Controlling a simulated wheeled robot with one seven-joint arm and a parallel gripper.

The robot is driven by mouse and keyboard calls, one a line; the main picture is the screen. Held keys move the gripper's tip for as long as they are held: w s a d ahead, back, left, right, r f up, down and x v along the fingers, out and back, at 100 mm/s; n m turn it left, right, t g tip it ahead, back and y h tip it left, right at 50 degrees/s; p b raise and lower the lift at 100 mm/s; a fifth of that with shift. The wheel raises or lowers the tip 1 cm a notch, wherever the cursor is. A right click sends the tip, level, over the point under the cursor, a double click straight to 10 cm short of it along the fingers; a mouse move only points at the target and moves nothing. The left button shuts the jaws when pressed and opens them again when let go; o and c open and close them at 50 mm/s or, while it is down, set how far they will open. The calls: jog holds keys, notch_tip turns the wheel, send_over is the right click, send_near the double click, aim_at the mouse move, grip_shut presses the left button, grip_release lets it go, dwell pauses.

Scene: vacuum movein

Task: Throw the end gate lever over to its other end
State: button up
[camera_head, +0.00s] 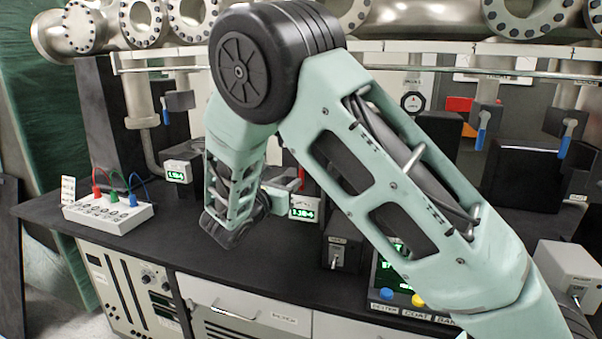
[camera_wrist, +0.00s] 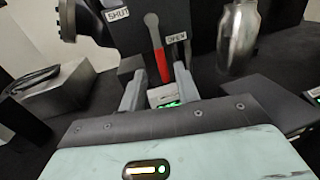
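The end gate lever (camera_wrist: 162,62) shows in the wrist view as a grey arm with a red grip on a dark plate. Its grip points down in the picture, on the OPEN label (camera_wrist: 177,38) side; the SHUT label (camera_wrist: 117,14) is at upper left. My gripper (camera_wrist: 158,80) is open, with one finger on each side of the grip's lower end. I see gaps beside the grip, but cannot tell whether either finger touches it. In the head view my forearm and wrist hide most of the lever and gripper.
A black bench (camera_head: 120,240) carries a white box with coloured leads (camera_head: 108,212) at left and small readout boxes (camera_head: 176,173). Steel flanged pipes (camera_head: 190,15) and a pale rail (camera_head: 160,62) run across the back. A metal bottle-like part (camera_wrist: 238,42) stands right of the lever.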

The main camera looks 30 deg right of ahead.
aim_at(300, 175)
jog(key=x, duration=0.7)
jog(key=shift+d+p, duration=0.25)
jog(key=shift+p, duration=0.1)
jog(key=shift+c, duration=0.3)
grip_shut()
